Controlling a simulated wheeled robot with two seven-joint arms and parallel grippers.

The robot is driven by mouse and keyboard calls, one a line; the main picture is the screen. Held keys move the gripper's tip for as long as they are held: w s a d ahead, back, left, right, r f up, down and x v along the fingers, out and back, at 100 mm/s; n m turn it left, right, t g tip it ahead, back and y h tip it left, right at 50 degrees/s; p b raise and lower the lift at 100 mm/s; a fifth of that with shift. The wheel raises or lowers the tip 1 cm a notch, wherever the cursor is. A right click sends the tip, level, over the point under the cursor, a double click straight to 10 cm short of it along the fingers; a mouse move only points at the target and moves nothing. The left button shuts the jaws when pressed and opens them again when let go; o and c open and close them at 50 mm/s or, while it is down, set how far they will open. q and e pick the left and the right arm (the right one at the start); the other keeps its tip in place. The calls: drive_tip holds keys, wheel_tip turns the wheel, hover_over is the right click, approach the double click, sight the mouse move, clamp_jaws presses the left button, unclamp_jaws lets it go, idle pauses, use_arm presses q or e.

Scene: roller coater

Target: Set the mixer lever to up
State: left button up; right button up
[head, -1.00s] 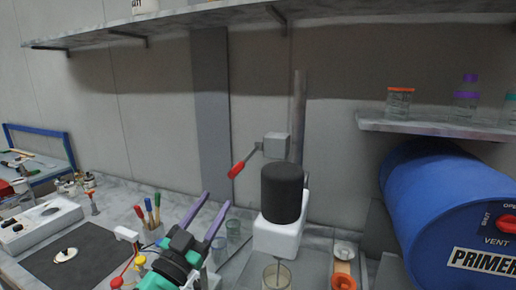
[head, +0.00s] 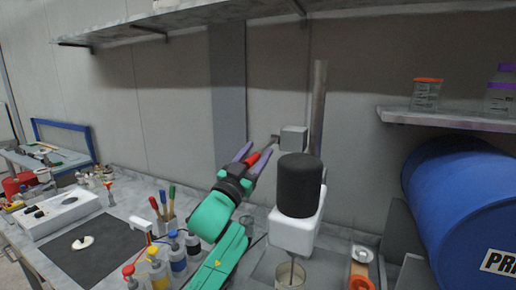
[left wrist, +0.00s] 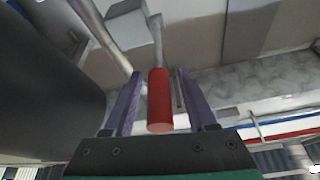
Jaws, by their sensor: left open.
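The mixer lever has a red handle (head: 252,159) on a grey rod that leads to a grey box (head: 293,138) on the mixer's post. In the head view the lever slants down and left from the box. My left gripper (head: 257,154) is open at the handle, its purple fingers on either side. In the left wrist view the red handle (left wrist: 160,100) lies between the two fingers (left wrist: 155,92), with visible gaps to both. The mixer (head: 297,190) has a black motor on a white body. My right gripper is not in view.
A glass beaker (head: 290,274) stands below the mixer. A blue drum (head: 465,215) is at the right, under a shelf (head: 450,121) with jars. Bottles (head: 177,255) and a pen cup (head: 167,222) are left of my arm.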

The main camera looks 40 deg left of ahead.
use_arm(q)
drive_tip(key=shift+w+a, duration=0.15)
drive_tip(key=shift+w, duration=0.4)
clamp_jaws()
idle(1.0)
